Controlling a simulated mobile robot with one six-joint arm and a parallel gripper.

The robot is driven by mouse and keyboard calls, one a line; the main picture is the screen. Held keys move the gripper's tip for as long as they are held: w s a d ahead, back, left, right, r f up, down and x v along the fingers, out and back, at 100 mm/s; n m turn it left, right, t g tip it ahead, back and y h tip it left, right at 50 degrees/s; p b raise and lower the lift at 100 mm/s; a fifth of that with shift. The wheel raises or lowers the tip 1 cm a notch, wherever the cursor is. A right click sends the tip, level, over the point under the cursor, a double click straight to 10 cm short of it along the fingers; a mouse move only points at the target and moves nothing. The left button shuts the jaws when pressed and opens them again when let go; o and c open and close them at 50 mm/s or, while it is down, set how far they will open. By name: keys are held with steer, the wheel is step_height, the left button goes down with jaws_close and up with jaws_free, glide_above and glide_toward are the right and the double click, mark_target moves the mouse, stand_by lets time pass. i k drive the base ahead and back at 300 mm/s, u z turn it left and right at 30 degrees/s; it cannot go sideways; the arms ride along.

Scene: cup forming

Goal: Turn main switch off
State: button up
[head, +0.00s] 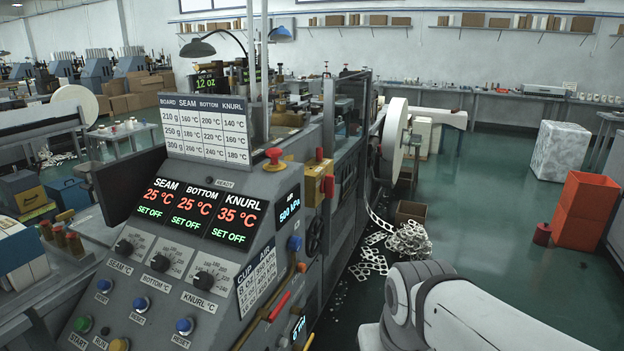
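The machine's grey control panel (150,290) fills the lower left of the head view. Its display (197,207) reads SEAM 25 °C, BOTTOM 25 °C and KNURL 35 °C, each with SET OFF. Below are black dials (160,263), blue buttons (142,303) and a green button (83,324) by the word START. A red mushroom button (274,156) stands on top of the panel. A yellow box (317,185) with red parts sits on the machine's side. No label naming the main switch is readable, so I cannot tell which control it is. My gripper is out of view.
My white arm link shows at the lower right. An air display (289,205) reads 500. A black handwheel (315,236) and red and brass handles are on the side. Paper scrap (408,240) lies on the green floor.

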mark_target(326, 185)
steer(key=i, duration=0.65)
steer(key=u, duration=0.1)
steer(key=k, duration=1.3)
steer(key=z, duration=0.45)
steer(key=i, duration=1.7)
steer(key=u, duration=0.6)
